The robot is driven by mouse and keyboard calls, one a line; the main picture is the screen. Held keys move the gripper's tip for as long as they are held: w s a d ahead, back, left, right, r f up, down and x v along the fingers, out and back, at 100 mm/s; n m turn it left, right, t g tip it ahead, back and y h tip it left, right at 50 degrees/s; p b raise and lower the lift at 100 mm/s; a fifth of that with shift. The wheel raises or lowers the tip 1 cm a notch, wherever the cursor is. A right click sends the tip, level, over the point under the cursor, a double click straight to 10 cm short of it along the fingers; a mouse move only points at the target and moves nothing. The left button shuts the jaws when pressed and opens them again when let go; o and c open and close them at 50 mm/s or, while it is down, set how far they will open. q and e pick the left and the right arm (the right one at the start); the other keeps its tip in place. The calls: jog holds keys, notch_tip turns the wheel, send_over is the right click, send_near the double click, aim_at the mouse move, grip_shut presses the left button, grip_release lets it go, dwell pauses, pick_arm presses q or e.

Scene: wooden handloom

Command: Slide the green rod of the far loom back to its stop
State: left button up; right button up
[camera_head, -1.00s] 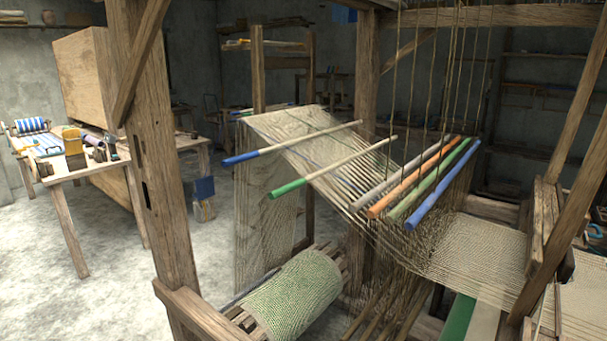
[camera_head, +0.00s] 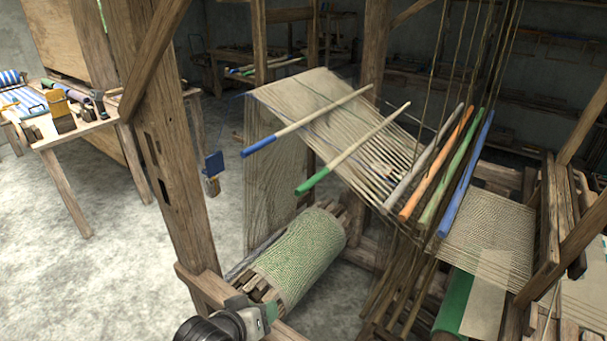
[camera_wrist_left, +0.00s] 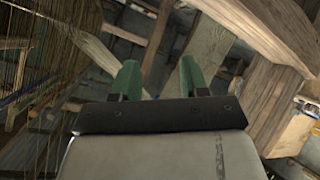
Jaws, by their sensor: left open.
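On the near loom, a pale rod with a green end (camera_head: 352,151) lies across the slanting warp, beside a similar blue-ended rod (camera_head: 305,121). A full green bar (camera_head: 451,178) lies among grey, orange and blue bars. Farther back, small green and blue rods (camera_head: 265,67) lie at another wooden frame (camera_head: 259,43), too small to tell their exact position. My right gripper is not visible.
A thick wooden post (camera_head: 165,160) and brace stand left of the near loom. A cloth roll (camera_head: 300,258) lies low in front. A cluttered table (camera_head: 75,133) stands at the left. The floor (camera_head: 125,245) between table and loom is clear. Hanging cords (camera_head: 440,65) rise at the right.

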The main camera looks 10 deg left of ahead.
pick_arm(q)
jog(key=w+r+n+t+h, duration=0.25)
jog(key=w+r, duration=0.35)
jog(key=r, duration=0.3)
jog(key=n+t+h+p, duration=0.1)
jog(key=n+t+h, duration=0.1)
jog(key=t, duration=0.1)
send_near(304, 184)
jog(key=shift+m+y, duration=0.25)
jog(key=p+x, duration=0.1)
jog(key=x, duration=0.3)
jog(key=p+x, duration=0.1)
jog(key=x, duration=0.3)
jog(key=shift+w+d+f+p, duration=0.15)
jog(key=shift+d+f+p, duration=0.1)
jog(key=shift+d+p, duration=0.05)
jog(key=shift+w+d+f, duration=0.1)
jog(key=shift+w+d, duration=0.2)
jog(key=shift+w, duration=0.35)
grip_shut()
